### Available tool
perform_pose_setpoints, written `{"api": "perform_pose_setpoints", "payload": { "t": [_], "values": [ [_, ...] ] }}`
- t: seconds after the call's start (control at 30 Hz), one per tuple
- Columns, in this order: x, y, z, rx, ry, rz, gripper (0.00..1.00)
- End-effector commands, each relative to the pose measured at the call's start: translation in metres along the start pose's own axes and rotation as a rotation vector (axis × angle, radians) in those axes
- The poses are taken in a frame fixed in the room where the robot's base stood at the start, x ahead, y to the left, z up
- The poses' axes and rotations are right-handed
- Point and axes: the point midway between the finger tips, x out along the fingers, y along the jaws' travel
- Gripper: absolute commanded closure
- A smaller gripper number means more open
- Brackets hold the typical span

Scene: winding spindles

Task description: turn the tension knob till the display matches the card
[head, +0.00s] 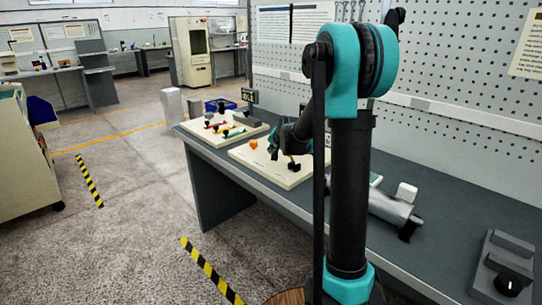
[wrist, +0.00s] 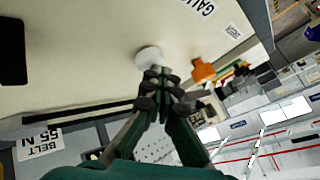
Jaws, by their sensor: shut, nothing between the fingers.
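My gripper is shut and empty; in the wrist view its fingertips (wrist: 160,75) are close to a pale round knob (wrist: 149,57) on a cream board (wrist: 90,60). I cannot tell whether they touch it. In the head view my gripper (head: 274,153) is low over the cream board (head: 262,157), partly behind my arm. A white card (wrist: 40,143) reading "BELT 55 N" shows upside down at the lower left of the wrist view. A small dark display (head: 250,96) stands at the back of the bench; its reading is too small to make out.
An orange piece (wrist: 203,70) is right of the fingertips; a black piece (head: 293,165) is on the same board. A second cream board (head: 200,130) with coloured parts stands farther left. A grey cylinder (head: 385,207) and a grey box with a black knob (head: 508,284) lie toward the right.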

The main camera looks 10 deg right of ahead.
Motion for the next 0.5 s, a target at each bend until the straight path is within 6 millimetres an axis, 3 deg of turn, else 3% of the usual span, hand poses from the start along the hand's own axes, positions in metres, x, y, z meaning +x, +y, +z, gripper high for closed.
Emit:
{"api": "perform_pose_setpoints", "payload": {
  "t": [0.03,0.5],
  "values": [
    [-0.0046,0.0067,-0.0020,0.000,0.001,0.011,1.00],
    [-0.0113,0.0013,-0.0077,0.001,0.002,0.006,1.00]
  ]
}}
